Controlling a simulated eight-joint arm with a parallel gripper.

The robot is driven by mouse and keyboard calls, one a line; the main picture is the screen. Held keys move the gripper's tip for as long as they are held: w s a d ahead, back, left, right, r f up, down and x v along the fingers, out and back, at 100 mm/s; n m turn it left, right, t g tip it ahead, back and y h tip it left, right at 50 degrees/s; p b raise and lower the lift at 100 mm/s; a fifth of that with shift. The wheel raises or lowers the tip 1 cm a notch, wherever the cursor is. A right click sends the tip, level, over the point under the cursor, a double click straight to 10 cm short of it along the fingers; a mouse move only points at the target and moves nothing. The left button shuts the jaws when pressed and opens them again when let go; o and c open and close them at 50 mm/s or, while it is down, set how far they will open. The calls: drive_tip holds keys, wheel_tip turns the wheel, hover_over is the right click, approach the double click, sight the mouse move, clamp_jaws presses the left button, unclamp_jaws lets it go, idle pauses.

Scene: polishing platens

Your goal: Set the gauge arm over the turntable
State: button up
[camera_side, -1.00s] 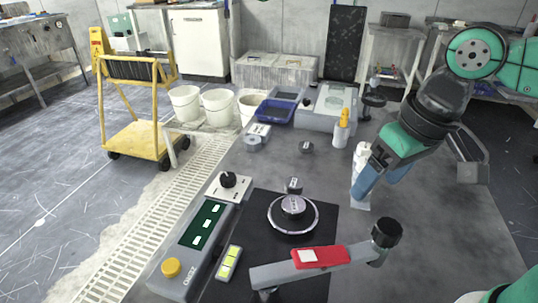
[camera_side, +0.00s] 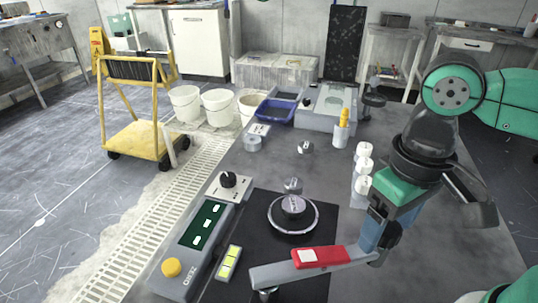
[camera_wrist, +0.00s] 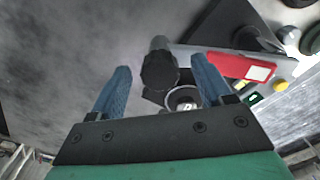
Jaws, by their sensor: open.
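The gauge arm (camera_side: 283,270) is a grey bar with a red block (camera_side: 330,256) on it. It lies across the near side of the black mat, in front of the turntable (camera_side: 311,218), apart from it in the picture. My gripper (camera_side: 376,246) is at the bar's right end and hides the dark upright knob there. In the wrist view the gripper is open, with the knob (camera_wrist: 160,72) between its blue fingers. I see no clear finger contact. The red block (camera_wrist: 238,67) shows right of them.
A control box (camera_side: 205,225) with a green panel and yellow button stands left of the mat. Several white bottles (camera_side: 361,170) stand in a row just behind my gripper. A blue tray (camera_side: 275,113) and an orange-topped container (camera_side: 341,133) are farther back.

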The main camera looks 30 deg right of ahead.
clamp_jaws()
idle(1.3)
